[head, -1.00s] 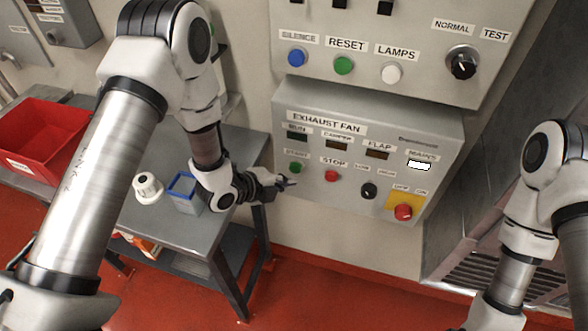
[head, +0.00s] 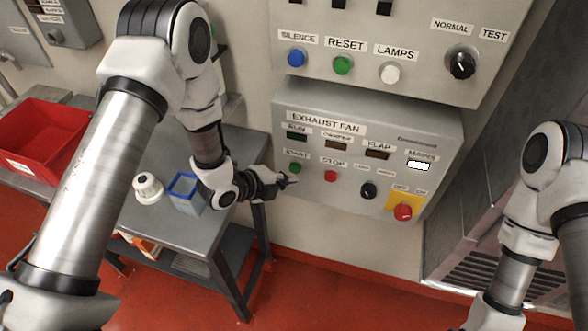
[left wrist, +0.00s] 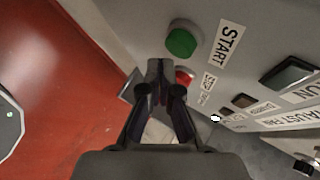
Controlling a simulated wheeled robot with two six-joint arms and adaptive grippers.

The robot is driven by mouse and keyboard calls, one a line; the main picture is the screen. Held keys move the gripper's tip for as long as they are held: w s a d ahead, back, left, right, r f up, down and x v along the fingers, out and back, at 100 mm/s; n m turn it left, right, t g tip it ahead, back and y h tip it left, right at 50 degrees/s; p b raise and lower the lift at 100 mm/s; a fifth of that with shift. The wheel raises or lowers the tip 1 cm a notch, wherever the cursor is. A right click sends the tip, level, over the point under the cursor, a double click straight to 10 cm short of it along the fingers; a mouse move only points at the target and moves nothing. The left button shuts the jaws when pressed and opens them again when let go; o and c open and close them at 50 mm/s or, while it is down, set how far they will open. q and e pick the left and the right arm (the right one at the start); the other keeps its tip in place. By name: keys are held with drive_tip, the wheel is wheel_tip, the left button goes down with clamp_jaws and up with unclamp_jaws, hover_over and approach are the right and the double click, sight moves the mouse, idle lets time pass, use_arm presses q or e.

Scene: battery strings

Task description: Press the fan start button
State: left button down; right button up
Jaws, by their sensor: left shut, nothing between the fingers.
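The exhaust fan panel (head: 345,185) is a grey box on the wall. Its green start button (head: 295,168) sits at the left of the button row, and in the left wrist view the green button (left wrist: 182,43) is beside its START label (left wrist: 229,44). My left gripper (head: 292,181) is shut and empty, its tip just below the green button in the head view. In the left wrist view the fingertips (left wrist: 160,68) are together near the button; I cannot tell whether they touch the panel. My right arm shows at the right edge, its gripper out of view.
The red stop button (head: 331,175), a black knob (head: 368,190) and a red emergency button (head: 403,212) on yellow lie to the right. An upper panel (head: 400,30) overhangs. A grey table (head: 190,228) with a blue-rimmed container (head: 184,185) stands below my left arm.

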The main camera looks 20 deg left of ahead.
use_arm(q)
drive_tip(key=shift+w, duration=0.1)
idle(0.4)
drive_tip(key=shift+w, duration=0.35)
drive_tip(key=shift+w+b, duration=0.3)
drive_tip(key=shift+w, duration=0.4)
idle(0.9)
drive_tip(key=shift+s, duration=1.1)
drive_tip(key=shift+s, duration=0.1)
drive_tip(key=shift+s+a+b, duration=0.1)
drive_tip(key=shift+s+b, duration=0.25)
drive_tip(key=shift+s, duration=2.05)
